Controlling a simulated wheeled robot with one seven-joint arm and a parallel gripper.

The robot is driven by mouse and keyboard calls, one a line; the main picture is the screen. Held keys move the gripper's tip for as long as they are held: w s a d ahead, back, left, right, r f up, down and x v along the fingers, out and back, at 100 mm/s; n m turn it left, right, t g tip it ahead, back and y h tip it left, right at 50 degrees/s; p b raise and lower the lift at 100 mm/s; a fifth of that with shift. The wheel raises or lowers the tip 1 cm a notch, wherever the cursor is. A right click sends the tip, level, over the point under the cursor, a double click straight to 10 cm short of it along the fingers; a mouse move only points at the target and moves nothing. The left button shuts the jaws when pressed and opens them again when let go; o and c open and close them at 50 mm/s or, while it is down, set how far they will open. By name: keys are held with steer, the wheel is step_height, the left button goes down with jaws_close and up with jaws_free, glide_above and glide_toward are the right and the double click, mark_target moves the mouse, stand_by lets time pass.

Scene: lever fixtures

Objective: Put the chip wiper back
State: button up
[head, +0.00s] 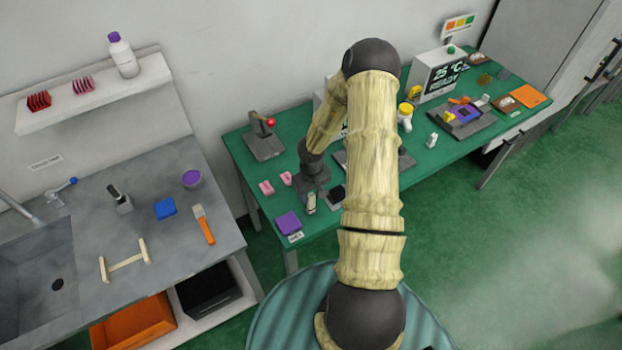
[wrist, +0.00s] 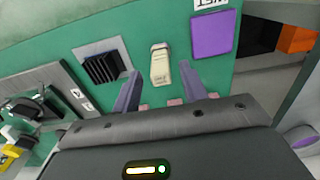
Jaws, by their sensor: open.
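A small cream-coloured piece, which looks like the chip wiper (wrist: 160,65), is on the green table and also shows in the head view (head: 311,204). My gripper (wrist: 160,80) is open, with one finger on each side of the piece's near end in the wrist view. I see gaps between the fingers and the piece; whether either touches it I cannot tell. In the head view my gripper (head: 312,188) points down over the table just behind the piece. A black slotted holder (wrist: 101,68) is left of it in the wrist view, and a purple pad (wrist: 213,36) is right of it.
Two pink pieces (head: 266,187) lie left of my gripper. A lever fixture with a red knob (head: 270,122) stands behind them. A grey sink counter (head: 150,240) is on the left, across a gap. My arm hides the middle of the green table (head: 238,150).

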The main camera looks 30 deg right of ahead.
step_height(320, 180, up, 9)
steer(key=shift+a+p, duration=0.1)
steer(key=shift+p, duration=0.4)
